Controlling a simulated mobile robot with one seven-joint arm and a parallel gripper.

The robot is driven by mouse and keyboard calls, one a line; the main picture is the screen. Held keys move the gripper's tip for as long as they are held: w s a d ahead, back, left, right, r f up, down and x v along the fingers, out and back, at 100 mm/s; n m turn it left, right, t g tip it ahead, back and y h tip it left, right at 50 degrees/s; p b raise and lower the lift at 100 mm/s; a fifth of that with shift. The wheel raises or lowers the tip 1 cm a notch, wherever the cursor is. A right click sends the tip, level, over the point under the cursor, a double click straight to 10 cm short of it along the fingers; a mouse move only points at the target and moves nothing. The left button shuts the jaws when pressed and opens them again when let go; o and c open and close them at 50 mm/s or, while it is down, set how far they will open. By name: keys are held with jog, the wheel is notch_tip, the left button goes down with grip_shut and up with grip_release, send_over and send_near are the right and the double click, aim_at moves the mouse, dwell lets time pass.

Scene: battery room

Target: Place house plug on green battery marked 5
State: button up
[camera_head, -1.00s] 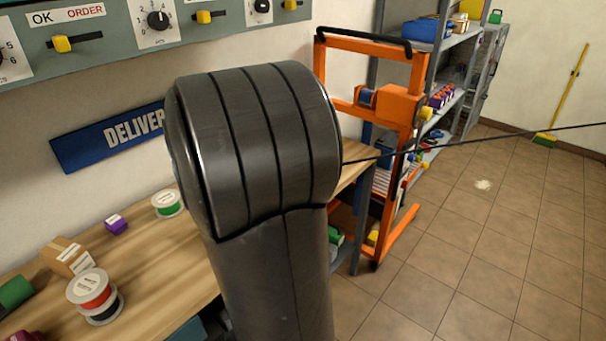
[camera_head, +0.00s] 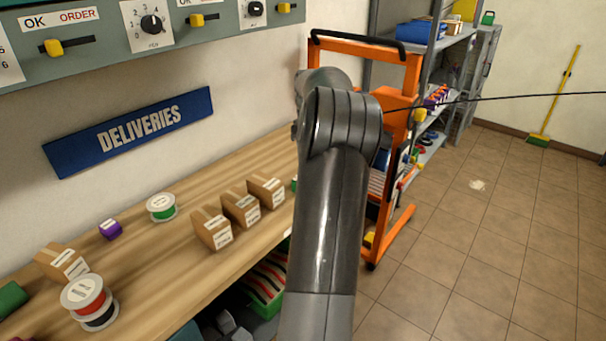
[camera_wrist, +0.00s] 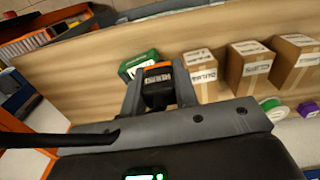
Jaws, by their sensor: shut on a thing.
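In the wrist view my gripper (camera_wrist: 160,84) is shut on a dark plug (camera_wrist: 157,96) with an orange part and a white label; the label is too small to read surely. A green block with a white marking, seemingly the battery (camera_wrist: 137,63), lies on the bench just beyond the plug. Its number cannot be read, and the plug and fingers hide part of it. I cannot tell whether the plug touches it. In the head view my arm hides the gripper and plug; only a sliver of green shows beside the arm.
Several labelled cardboard boxes (camera_head: 211,229) stand in a row on the wooden bench (camera_head: 150,270), close to the gripper. Wire spools (camera_head: 161,207) and a purple box (camera_head: 110,229) are farther left. An orange trolley (camera_head: 405,75) stands behind my arm. A thin black cable stretches right.

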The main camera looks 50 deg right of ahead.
jog(key=s+d, duration=0.3)
jog(key=d, duration=0.3)
jog(key=shift+m, duration=0.3)
jog(key=w+f, duration=0.2)
jog(key=w, duration=0.1)
jog(key=w+a+f, duration=0.1)
jog(key=w+f, duration=0.1)
jog(key=w, duration=0.2)
jog(key=w+a+f, duration=0.1)
jog(key=w+f, duration=0.1)
jog(key=w, duration=0.1)
jog(key=shift+w+a+f, duration=0.25)
jog(key=shift+f, duration=2.1)
jog(key=shift+f, duration=0.1)
jog(key=o, duration=1)
jog(key=shift+c, duration=0.2)
